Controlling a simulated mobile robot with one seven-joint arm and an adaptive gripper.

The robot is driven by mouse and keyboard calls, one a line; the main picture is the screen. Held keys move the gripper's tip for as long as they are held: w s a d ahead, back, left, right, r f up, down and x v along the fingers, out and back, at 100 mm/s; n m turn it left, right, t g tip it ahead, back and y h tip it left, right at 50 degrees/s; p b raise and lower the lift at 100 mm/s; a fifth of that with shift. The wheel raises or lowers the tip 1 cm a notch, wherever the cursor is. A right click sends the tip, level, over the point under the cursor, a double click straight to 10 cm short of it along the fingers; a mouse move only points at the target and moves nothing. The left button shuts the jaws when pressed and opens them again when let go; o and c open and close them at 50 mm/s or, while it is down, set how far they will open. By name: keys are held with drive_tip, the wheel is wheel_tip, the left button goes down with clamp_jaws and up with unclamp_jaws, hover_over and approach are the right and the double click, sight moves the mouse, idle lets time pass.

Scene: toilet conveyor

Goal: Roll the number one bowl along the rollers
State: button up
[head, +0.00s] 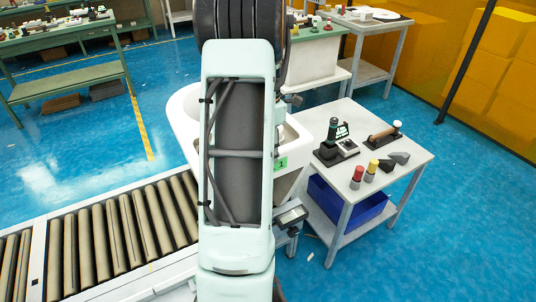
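The number one bowl (296,133) is a white ceramic toilet bowl with a green tag (281,163) that reads 1. It sits at the right end of the visible rollers, and my arm hides its middle. The rollers (112,233) are tan-grey cylinders in a light frame, running from the lower left up toward the bowl. My arm crosses the centre of the view from top to bottom, in front of the bowl. My gripper is not in view, so I cannot tell whether it touches the bowl.
A white side table (399,157) on the right holds a dark green tool (333,131), a red-topped item (357,173) and a wood-handled tool (384,133). A blue bin (345,205) sits below. A green workbench (75,79) stands back left. Blue floor (70,150) lies open between.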

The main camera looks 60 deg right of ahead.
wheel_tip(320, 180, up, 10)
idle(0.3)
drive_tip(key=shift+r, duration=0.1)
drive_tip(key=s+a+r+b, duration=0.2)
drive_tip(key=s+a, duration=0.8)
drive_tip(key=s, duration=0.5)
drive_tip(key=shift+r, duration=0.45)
